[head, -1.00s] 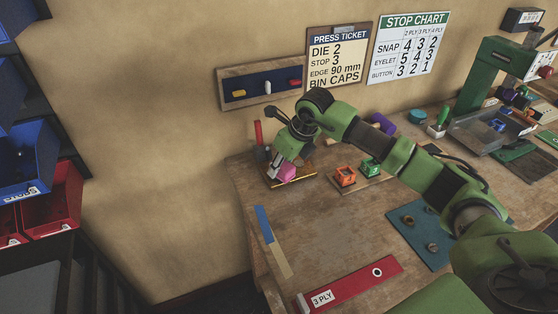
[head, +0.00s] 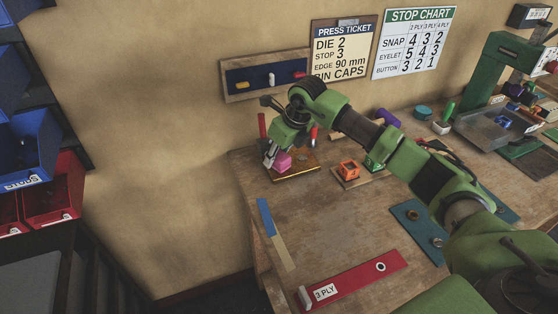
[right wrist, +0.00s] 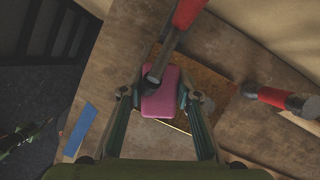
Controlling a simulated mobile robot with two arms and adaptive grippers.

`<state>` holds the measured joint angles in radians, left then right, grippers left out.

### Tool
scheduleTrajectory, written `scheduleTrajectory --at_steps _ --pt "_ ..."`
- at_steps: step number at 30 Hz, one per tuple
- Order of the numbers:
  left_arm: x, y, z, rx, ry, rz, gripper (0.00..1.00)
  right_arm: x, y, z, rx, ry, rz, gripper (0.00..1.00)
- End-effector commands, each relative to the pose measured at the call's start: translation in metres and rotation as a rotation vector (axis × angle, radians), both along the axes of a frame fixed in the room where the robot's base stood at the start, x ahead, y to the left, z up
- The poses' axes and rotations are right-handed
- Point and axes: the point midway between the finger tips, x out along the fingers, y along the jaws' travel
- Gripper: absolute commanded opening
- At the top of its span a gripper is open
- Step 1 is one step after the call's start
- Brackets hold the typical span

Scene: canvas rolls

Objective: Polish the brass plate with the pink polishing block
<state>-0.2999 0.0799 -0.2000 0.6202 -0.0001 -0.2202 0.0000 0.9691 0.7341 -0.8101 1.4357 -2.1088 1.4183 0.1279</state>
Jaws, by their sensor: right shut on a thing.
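The brass plate (head: 306,168) lies near the bench's far left corner, and its brown-gold surface also shows in the right wrist view (right wrist: 208,82). The pink polishing block (head: 283,163) is over the plate's left part. In the right wrist view the block (right wrist: 160,103) sits between the fingers. My right gripper (head: 271,157) is shut on the block from above; its fingers also show in the right wrist view (right wrist: 160,92). Whether the block touches the plate is hard to tell.
Red-handled tools stand close by, one behind (head: 262,126) and one right (head: 313,137) of my gripper. An orange cube-shaped piece (head: 348,169) is right of the plate. A red 3 PLY strip (head: 350,280) and a blue-tan strip (head: 274,232) lie in front. Bare bench lies between.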

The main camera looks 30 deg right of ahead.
Motion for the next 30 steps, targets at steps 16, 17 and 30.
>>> scheduleTrajectory --at_steps 16,17,30 --pt "0.000 0.000 -0.013 0.000 0.000 0.000 0.00 0.039 -0.009 0.003 -0.006 -0.008 -0.011 0.00" --pt "0.000 0.000 -0.014 0.000 0.000 0.000 0.00 0.040 -0.009 0.004 -0.006 -0.010 -0.011 0.00" --pt "0.000 0.000 -0.005 0.000 0.001 0.000 0.00 0.021 -0.009 0.012 -0.007 -0.016 -0.009 0.00"
